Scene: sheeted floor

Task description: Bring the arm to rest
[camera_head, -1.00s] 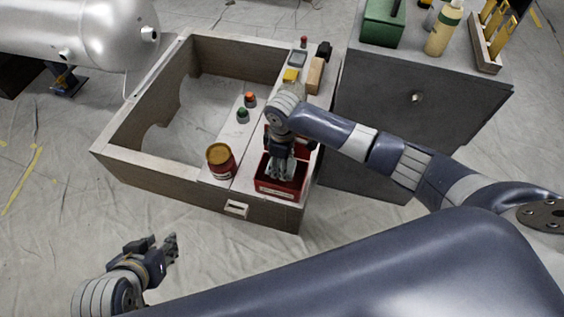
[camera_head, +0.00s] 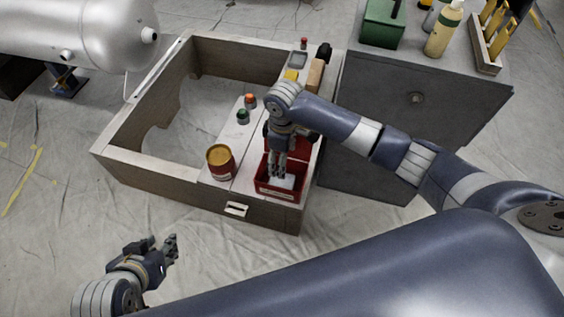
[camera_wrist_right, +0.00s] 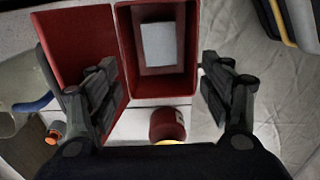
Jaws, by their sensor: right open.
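My right gripper (camera_head: 279,172) is just above the open red box (camera_head: 277,193) on the front right corner of the wooden frame. In the right wrist view its two fingers (camera_wrist_right: 158,88) are apart with nothing between them. A light grey block (camera_wrist_right: 158,44) lies inside the red box. The box's lid (camera_wrist_right: 80,48) stands open to one side. My left gripper (camera_head: 172,249) is at the lower left over the floor, away from everything; its fingers look slightly apart and hold nothing visible.
A red can with a yellow top (camera_head: 221,162) stands left of the red box. Two small jars, orange (camera_head: 250,101) and green (camera_head: 242,116), stand behind it. A grey cabinet (camera_head: 440,110) is at the right. Bare sheeted floor (camera_head: 60,240) lies at the lower left.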

